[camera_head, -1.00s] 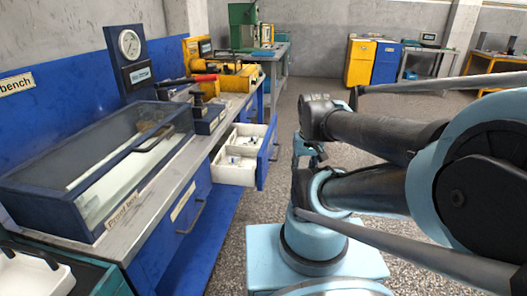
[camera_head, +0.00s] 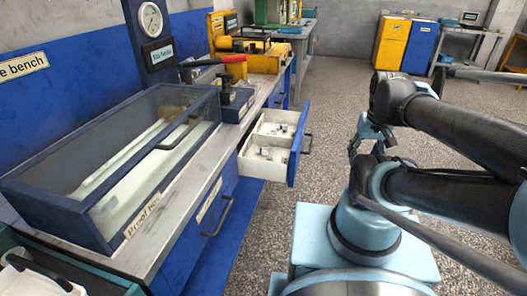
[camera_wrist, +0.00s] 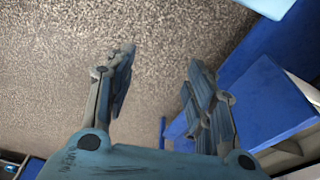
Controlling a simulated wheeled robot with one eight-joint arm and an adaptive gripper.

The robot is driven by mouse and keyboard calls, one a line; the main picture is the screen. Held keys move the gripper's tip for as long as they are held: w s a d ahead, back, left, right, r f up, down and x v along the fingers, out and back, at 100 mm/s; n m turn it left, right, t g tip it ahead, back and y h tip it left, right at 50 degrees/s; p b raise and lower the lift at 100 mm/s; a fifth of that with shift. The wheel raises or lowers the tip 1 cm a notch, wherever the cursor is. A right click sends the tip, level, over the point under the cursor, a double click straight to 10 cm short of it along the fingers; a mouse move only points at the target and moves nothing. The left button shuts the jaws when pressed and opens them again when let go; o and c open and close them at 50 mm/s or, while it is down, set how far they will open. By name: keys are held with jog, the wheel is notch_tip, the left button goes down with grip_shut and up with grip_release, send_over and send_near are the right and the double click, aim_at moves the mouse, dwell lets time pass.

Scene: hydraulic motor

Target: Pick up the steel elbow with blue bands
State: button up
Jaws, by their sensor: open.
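My gripper (camera_wrist: 158,62) is open and empty in the wrist view, its two fingers apart over speckled floor. In the head view my gripper (camera_head: 358,138) hangs to the right of the open drawer, partly hidden by my own arm. The white-lined open drawer (camera_head: 247,172) has compartments with small metal and bluish fittings (camera_head: 264,153) in them. They are too small to tell whether one is the steel elbow with blue bands. I cannot pick out the elbow for sure in either view.
A glass-lidded proof box (camera_head: 60,205) stands on the blue bench (camera_head: 180,240), with a gauge (camera_head: 151,19) behind it. A red-handled tool (camera_head: 234,59) and yellow equipment (camera_head: 265,62) stand farther along. A blue panel (camera_wrist: 262,105) is close at right in the wrist view. Floor beyond the drawer is clear.

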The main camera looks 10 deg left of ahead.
jog(key=w+a+r+n, duration=0.4)
jog(key=w+a+n, duration=0.2)
jog(key=n+y, duration=0.2)
jog(key=n, duration=1.2)
send_over(263, 147)
jog(key=d, duration=0.1)
jog(key=shift+g, duration=0.4)
jog(key=f, duration=0.6)
jog(key=s+f, duration=0.1)
jog(key=f, duration=0.2)
jog(key=shift+f, duration=0.3)
jog(key=shift+x, duration=2.5)
jog(key=shift+w, duration=0.1)
jog(key=c, duration=0.8)
